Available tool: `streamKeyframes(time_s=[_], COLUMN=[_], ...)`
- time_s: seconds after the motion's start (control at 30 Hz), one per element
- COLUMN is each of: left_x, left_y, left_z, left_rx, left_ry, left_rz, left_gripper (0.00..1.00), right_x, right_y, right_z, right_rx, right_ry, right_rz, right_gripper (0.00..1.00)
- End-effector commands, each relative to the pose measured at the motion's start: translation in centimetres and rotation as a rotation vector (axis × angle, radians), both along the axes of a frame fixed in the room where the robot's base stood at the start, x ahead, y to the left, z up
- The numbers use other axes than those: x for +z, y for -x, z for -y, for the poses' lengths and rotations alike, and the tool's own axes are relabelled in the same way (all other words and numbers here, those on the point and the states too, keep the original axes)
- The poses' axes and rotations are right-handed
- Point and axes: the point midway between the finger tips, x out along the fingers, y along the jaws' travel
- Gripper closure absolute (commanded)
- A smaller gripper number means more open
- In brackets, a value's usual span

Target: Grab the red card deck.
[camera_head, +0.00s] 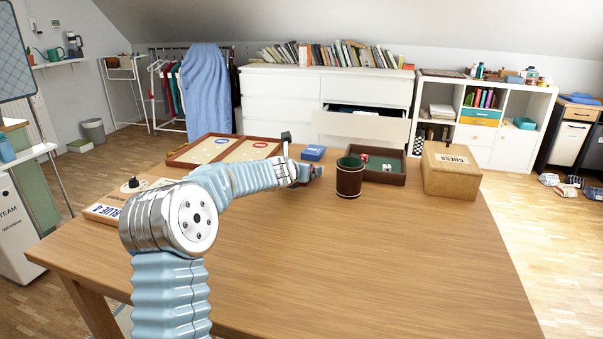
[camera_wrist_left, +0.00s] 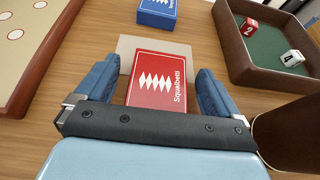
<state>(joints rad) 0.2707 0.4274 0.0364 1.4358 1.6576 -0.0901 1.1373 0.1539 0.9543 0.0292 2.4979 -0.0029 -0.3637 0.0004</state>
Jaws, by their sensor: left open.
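The red card deck (camera_wrist_left: 162,82), with white diamond shapes and the word "Squalbetti", lies between the two blue fingers of my left gripper (camera_wrist_left: 157,70) in the left wrist view. The gripper's dark palm bar hides the deck's near end. In the head view my left gripper (camera_head: 308,173) is low over the far middle of the table, and it mostly hides the deck. My right gripper is not in view.
A beige flat piece (camera_wrist_left: 126,45) shows around the deck. A blue deck (camera_head: 313,153) lies just beyond. A dark dice cup (camera_head: 349,181) and a dice tray (camera_head: 399,178) stand to the right, with a chess box (camera_head: 452,175) further right. A board (camera_head: 190,158) lies left.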

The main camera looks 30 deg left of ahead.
Motion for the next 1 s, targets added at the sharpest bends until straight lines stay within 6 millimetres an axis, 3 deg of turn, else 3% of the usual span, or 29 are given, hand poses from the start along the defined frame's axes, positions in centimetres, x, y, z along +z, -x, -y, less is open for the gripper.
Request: streamKeyframes(time_s=[0.23, 0.6, 1.0], left_x=[-0.1, -0.1, 1.0], left_y=[-0.2, -0.2, -0.2], left_z=[-0.1, -0.1, -0.1], left_rx=[0.0, 0.0, 0.001], left_ry=[-0.001, -0.001, -0.001], left_rz=[0.001, 0.0, 0.001], left_gripper=[0.04, 0.61, 0.62], right_x=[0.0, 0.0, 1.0], right_y=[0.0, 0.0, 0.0], right_z=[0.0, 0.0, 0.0], right_rx=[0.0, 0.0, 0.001], right_ry=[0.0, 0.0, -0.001], right_rz=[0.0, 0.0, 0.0], right_gripper=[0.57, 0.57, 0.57])
